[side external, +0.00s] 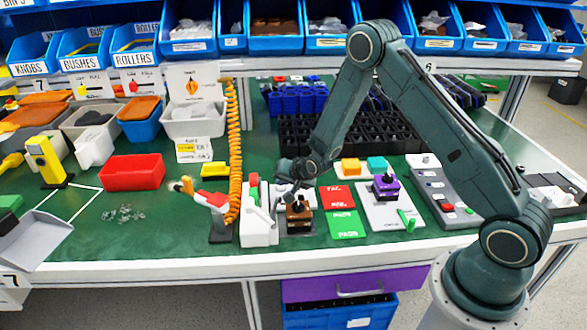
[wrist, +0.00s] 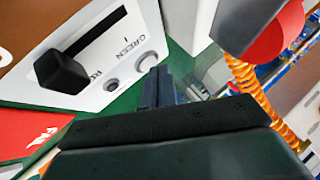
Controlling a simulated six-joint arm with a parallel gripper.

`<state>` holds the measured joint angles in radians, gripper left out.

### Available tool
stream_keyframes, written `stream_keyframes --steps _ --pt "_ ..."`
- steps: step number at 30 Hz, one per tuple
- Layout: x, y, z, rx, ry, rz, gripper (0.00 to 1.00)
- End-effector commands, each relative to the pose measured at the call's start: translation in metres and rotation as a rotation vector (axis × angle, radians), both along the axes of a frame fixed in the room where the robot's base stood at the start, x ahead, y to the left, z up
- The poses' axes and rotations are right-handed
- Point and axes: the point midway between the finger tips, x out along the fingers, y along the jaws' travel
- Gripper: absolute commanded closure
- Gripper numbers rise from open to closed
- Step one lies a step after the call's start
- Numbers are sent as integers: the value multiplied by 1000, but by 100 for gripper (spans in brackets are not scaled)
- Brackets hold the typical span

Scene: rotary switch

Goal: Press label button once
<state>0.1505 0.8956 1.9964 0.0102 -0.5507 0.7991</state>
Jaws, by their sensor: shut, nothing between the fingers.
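My gripper (wrist: 158,80) is shut and empty; its dark fingers are close together in the wrist view. They point beside a white panel (wrist: 105,40) with a black lever (wrist: 62,72), the printed word GREEN, and two small round grey parts, one left of the fingers (wrist: 111,86) and one near their tips (wrist: 145,62). I cannot tell which, if either, is the label button, or whether the fingers touch anything. In the side view my gripper (side external: 290,186) is low, above a brown block with a black knob (side external: 299,214) and beside a white device (side external: 259,222).
A red card (side external: 336,197) and green card (side external: 346,225) lie right of the brown block. A grey plate with a purple switch (side external: 386,187) is farther right. An orange coiled cord (side external: 234,150) hangs to the left. A red bin (side external: 132,172) stands farther left. Black trays fill the back.

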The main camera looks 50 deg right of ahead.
Motion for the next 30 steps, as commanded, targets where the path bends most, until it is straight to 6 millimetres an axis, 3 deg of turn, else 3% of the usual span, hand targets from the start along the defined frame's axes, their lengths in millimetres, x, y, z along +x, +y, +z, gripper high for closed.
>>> stream_keyframes --steps 19,30 --pt "0 0 -3 1 2 1 100" --pt "0 0 9 1 1 1 100"
